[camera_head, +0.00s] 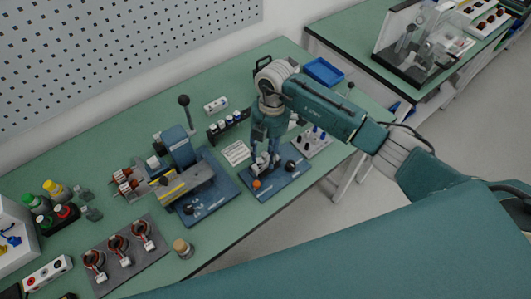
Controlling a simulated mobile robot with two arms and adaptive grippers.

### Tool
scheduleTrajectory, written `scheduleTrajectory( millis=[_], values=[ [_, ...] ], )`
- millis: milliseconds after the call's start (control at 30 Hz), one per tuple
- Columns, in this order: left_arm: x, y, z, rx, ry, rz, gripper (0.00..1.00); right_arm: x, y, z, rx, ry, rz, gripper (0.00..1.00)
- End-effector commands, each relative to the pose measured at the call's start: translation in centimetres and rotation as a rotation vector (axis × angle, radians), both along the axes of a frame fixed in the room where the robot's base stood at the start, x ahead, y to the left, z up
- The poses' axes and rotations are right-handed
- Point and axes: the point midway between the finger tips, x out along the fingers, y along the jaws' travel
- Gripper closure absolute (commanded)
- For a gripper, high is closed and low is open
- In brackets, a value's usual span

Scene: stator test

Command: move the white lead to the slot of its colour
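My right gripper (265,165) points down over a blue fixture plate (285,184) that bears an orange knob (256,184) and a black knob (290,165). Its fingertips are small and pale here, and I cannot tell whether they are apart or closed on something. I cannot make out the white lead with certainty; the gripper and arm hide part of the fixture. A dark rack (228,127) with several small pieces stands behind and left of the gripper. I cannot tell for sure which part holds the coloured slots. My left gripper is not in view.
A blue press-like machine (182,150) with a black-knobbed lever stands left of the gripper. A grey mat (128,268) holds three copper-wound parts. A grey block with pegs (312,143) and a blue tray (323,71) lie right. Coloured-cap containers (57,190) stand far left.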

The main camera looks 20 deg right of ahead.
Motion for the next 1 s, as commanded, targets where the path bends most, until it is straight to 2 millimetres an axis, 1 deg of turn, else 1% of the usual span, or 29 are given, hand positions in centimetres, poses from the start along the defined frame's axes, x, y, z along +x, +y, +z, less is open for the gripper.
scheduleTrajectory(
  millis=[133, 233, 367, 500, 600, 700, 833, 1000],
  values=[
    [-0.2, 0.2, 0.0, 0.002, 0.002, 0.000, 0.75, 0.1, 0.0, 0.4, 0.001, -0.002, 0.000, 0.62],
    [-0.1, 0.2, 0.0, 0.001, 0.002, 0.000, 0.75, 0.2, -0.2, 1.5, 0.000, -0.003, 0.000, 0.62],
    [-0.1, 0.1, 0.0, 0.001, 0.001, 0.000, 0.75, 0.5, -0.5, 4.0, 0.000, -0.006, -0.001, 0.62],
    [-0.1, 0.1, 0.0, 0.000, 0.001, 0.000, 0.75, 0.7, -0.8, 7.1, -0.001, -0.005, -0.001, 0.62],
    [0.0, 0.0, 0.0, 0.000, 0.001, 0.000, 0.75, 0.8, -1.0, 9.0, 0.000, -0.005, 0.000, 0.62],
    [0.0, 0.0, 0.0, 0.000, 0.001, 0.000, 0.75, 0.9, -1.1, 10.5, 0.000, -0.003, -0.001, 0.62],
    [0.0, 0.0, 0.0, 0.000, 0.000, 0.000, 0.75, 0.9, -1.3, 11.6, 0.000, 0.000, -0.001, 0.62],
    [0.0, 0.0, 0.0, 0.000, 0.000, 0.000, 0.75, 0.9, -1.3, 11.9, 0.000, 0.000, 0.000, 0.62]
  ],
)
